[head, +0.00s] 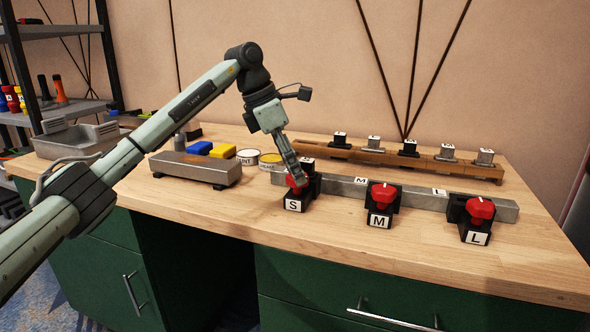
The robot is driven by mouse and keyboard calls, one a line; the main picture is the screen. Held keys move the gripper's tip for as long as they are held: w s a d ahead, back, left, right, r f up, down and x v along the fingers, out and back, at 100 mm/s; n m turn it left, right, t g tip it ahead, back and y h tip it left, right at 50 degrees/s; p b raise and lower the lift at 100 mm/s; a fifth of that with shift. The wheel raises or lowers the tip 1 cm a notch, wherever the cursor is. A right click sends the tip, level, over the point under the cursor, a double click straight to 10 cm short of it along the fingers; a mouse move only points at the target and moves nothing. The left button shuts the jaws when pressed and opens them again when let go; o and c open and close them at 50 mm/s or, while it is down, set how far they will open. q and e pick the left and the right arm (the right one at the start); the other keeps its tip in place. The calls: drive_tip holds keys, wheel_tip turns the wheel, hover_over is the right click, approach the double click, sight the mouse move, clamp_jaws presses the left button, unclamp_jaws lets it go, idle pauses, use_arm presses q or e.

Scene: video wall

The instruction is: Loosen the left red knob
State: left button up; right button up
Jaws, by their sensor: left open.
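Several black clamp blocks with red knobs stand along a grey metal bar (340,186) on the wooden workbench. The left red knob (296,180) is on the block labelled S (293,205). My left gripper (295,176) reaches down from above, with its fingertips at this knob and partly covering it. Its jaws are open; I cannot tell whether they touch the knob. The middle red knob (383,194) is on the block labelled M, and the right red knob (480,209) is on the block labelled L. My right gripper is not in view.
A wooden rack (400,157) with several labelled blocks stands behind the bar. The bench front (400,246) is clear.

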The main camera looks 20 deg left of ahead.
use_arm(q)
drive_tip(key=shift+w+d+f, duration=0.1)
drive_tip(key=shift+d+f, duration=0.05)
drive_tip(key=shift+f, duration=0.25)
drive_tip(key=shift+c, duration=0.6)
drive_tip(key=c, duration=0.8)
drive_tip(key=shift+o, duration=0.2)
